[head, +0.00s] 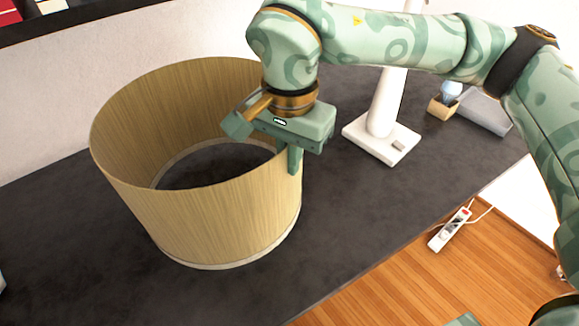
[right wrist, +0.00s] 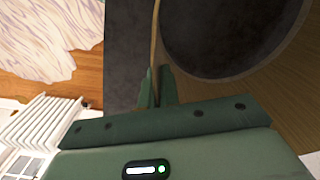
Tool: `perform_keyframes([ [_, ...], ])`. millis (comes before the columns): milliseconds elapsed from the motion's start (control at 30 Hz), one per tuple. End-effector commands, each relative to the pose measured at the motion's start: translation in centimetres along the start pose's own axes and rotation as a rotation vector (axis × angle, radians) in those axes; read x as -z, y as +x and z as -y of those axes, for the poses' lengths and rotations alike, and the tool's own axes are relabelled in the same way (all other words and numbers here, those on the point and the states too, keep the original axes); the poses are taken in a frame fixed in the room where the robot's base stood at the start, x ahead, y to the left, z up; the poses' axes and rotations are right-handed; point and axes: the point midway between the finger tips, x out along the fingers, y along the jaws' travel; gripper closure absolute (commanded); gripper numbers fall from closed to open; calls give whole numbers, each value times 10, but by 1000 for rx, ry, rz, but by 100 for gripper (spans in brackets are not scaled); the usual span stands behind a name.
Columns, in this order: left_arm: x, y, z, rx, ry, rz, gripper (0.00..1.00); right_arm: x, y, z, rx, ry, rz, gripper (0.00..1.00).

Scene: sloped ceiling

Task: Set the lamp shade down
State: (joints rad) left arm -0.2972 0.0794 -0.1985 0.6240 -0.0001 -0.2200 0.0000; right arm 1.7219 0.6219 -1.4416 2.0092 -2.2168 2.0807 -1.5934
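The lamp shade (head: 215,220) is a wide, open wood-grain cylinder with a pale lower rim, upright at the dark tabletop (head: 350,215). I cannot tell whether its lower rim touches the top or hangs just above it. My right gripper (head: 292,160) is at the shade's right side, pointing down, with its fingers on either side of the wall. In the right wrist view the fingers (right wrist: 158,88) are close together on the thin edge of the shade (right wrist: 280,70). My left gripper is in neither view.
A white lamp stand (head: 383,135) is on the table right of the shade. Behind it are a small box with a bulb (head: 447,98) and a grey box (head: 485,112). The table's front middle is clear.

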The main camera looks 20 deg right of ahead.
Motion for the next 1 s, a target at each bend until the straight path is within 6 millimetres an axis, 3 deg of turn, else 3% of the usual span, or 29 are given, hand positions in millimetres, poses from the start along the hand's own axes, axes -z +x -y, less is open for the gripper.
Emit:
perform_keyframes([
  [33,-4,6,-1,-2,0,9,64,0,15,-1,-6,1,5,100],
  [133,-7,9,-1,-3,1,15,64,0,24,-1,-2,0,3,100],
  [467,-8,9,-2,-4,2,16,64,0,25,-1,-1,0,0,100],
  [500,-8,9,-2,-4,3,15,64,0,25,-1,-4,0,1,88],
  [567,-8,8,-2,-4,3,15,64,0,25,-1,-3,0,1,75],
  [867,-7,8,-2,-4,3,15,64,0,23,-1,-2,1,1,75],
  [1000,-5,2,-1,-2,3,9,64,0,4,-1,1,1,-2,75],
])
